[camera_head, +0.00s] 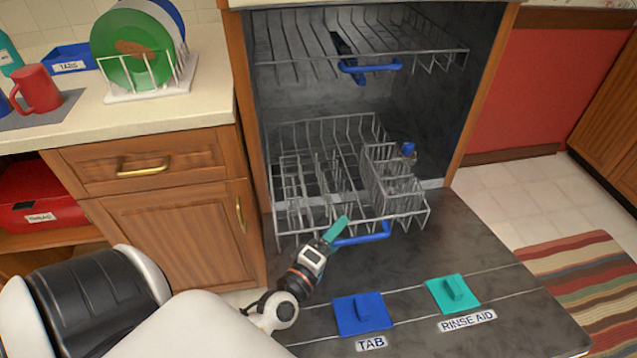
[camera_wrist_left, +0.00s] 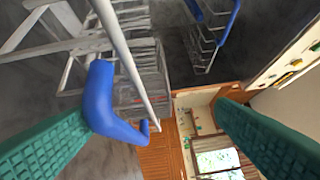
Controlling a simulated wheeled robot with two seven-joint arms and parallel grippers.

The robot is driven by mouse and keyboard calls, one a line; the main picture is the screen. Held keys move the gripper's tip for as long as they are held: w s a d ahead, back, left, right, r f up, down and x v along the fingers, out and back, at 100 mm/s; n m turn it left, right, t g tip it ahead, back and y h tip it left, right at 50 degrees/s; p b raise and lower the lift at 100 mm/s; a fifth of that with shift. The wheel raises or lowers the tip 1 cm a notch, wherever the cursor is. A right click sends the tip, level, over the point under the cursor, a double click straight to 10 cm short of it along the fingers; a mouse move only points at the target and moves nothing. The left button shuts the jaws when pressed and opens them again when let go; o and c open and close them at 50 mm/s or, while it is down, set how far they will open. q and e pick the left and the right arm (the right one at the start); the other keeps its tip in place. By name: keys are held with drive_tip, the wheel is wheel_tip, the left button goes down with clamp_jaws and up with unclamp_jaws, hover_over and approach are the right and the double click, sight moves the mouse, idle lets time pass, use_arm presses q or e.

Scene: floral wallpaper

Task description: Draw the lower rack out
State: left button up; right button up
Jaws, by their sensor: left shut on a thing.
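The lower rack (camera_head: 345,170) of the dishwasher is a wire rack with a blue handle (camera_head: 362,234) at its front. It sits low in the dishwasher opening, its front edge over the inner end of the lowered door (camera_head: 480,245). My left gripper (camera_head: 338,230) has green fingers and is shut on the blue handle, at its left end. In the left wrist view the handle (camera_wrist_left: 98,98) shows against one finger, with rack wires beside it. My right gripper is out of view.
The upper rack (camera_head: 420,50) with its blue handle is above. A basket (camera_head: 390,180) stands in the lower rack's right side. The door carries a blue tab lid (camera_head: 362,315) and a teal rinse aid lid (camera_head: 452,294).

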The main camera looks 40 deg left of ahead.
use_arm(q)
drive_tip(key=shift+s+a+r, duration=0.2)
drive_tip(key=shift+s+r, duration=0.25)
drive_tip(key=shift+s, duration=0.15)
drive_tip(key=shift+c, duration=0.4)
drive_tip(key=shift+s+d+f+b, duration=0.1)
drive_tip(key=shift+s+b, duration=0.25)
drive_tip(key=shift+s, duration=0.45)
drive_tip(key=shift+c, duration=0.8)
drive_tip(key=shift+s, duration=0.4)
drive_tip(key=shift+c, duration=1.1)
drive_tip(key=shift+s, duration=0.4)
drive_tip(key=shift+c, duration=0.3)
drive_tip(key=shift+s+d+f+b, duration=0.15)
drive_tip(key=shift+s+b, duration=0.05)
drive_tip(key=shift+s, duration=0.3)
drive_tip(key=shift+s+d+f+b, duration=0.1)
drive_tip(key=shift+s+b, duration=0.05)
drive_tip(key=shift+s, duration=0.3)
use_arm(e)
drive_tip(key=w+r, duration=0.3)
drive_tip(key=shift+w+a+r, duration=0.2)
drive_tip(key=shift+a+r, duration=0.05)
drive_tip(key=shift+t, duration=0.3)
use_arm(q)
drive_tip(key=shift+f, duration=0.1)
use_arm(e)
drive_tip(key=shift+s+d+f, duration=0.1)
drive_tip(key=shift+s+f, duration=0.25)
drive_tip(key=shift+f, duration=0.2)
